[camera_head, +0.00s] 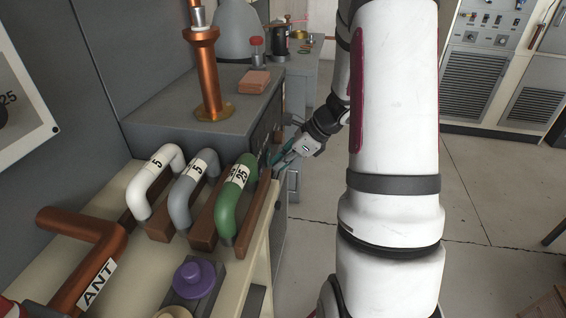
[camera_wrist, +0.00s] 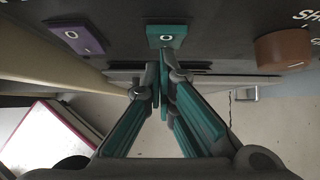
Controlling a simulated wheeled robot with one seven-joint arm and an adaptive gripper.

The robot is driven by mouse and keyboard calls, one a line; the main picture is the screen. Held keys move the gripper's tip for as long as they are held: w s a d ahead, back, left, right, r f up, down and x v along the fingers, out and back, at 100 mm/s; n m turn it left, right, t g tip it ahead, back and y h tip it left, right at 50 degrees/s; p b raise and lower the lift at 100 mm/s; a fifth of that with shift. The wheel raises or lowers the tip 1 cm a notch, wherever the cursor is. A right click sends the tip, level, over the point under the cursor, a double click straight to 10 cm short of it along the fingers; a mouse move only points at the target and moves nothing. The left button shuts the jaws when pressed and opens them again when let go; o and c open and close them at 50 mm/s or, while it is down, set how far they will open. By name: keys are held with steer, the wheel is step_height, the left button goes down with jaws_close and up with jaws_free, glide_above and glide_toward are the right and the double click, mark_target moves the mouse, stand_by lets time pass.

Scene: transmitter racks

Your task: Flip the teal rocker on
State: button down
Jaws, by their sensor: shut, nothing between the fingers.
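The teal rocker (camera_wrist: 167,37) is on a dark panel at the top middle of the wrist view, with a white O mark on its visible face. Its lower part is hidden by the fingertips. My gripper (camera_wrist: 160,68) has teal-padded fingers brought together, with nothing between them. The tips are right at the rocker's lower edge; I cannot tell whether they touch it. In the head view my gripper (camera_head: 285,159) is beside the front of the grey cabinet, and the rocker cannot be made out there.
A purple rocker (camera_wrist: 77,36), also marked O, is to the left on the same panel. A brown knob (camera_wrist: 284,50) is to the right. In the head view, a green handle (camera_head: 238,185) stands near my gripper on the bench. Open floor (camera_head: 480,200) lies to the right.

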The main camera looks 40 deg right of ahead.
steer(key=shift+r, duration=0.15)
steer(key=shift+r+p, duration=0.7)
steer(key=shift+r, duration=0.05)
steer(key=s+f+p+v, duration=0.1)
steer(key=v, duration=0.5)
steer(key=d+p+v, duration=0.1)
steer(key=p+v, duration=0.1)
steer(key=v, duration=0.5)
steer(key=shift+s+d+f, duration=0.25)
steer(key=shift+s+f, duration=0.15)
steer(key=shift+f, duration=0.05)
steer(key=shift+f, duration=0.1)
steer(key=shift+s+d+f+b, duration=0.25)
steer(key=shift+f+b, duration=0.2)
steer(key=shift+b, duration=0.35)
